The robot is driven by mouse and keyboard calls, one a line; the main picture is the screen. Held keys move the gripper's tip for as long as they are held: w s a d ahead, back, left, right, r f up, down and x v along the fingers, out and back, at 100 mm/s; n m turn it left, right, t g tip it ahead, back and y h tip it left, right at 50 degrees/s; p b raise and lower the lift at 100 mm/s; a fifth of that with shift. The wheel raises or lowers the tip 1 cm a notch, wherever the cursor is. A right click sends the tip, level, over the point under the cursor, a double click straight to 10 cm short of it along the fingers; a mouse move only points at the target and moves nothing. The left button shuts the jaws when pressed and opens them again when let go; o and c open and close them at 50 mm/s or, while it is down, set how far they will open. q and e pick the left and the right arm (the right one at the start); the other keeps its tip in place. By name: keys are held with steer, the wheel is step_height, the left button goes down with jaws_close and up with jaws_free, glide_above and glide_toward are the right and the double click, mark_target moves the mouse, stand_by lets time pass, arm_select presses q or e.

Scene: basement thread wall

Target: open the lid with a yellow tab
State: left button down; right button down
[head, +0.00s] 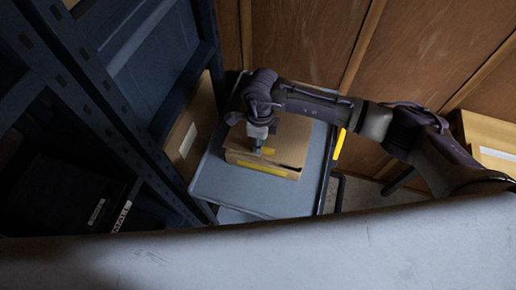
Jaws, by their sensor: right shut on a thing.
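A brown cardboard box (235,154) stands on a grey cart top, with its lid (292,135) over it. A small yellow tab (268,151) shows at the lid's front, right beside my right fingertips. A longer yellow strip (262,168) runs along the box's front face. A thin dark gap shows under the lid's front right edge, so the lid looks slightly raised there. My right gripper (257,147) points down at the front of the lid and is shut on the tab. Its wrist and arm hide the lid's back left part. My left gripper is out of view.
The cart (215,186) has a raised rim and free room around the box. A dark blue metal shelf (95,105) with boxes stands close on the left. Wooden wall panels (310,40) rise behind. Another cardboard box (490,135) is at the far right.

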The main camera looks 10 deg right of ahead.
steer(key=shift+g+y, duration=0.3)
steer(key=shift+g, duration=0.4)
steer(key=v, duration=0.6)
steer(key=shift+w+d+r, duration=0.15)
steer(key=shift+w+r, duration=0.1)
steer(key=shift+w, duration=0.1)
steer(key=w+d+r+b, duration=0.2)
steer(key=w+r, duration=0.3)
steer(key=r, duration=0.3)
steer(key=shift+r, duration=0.4)
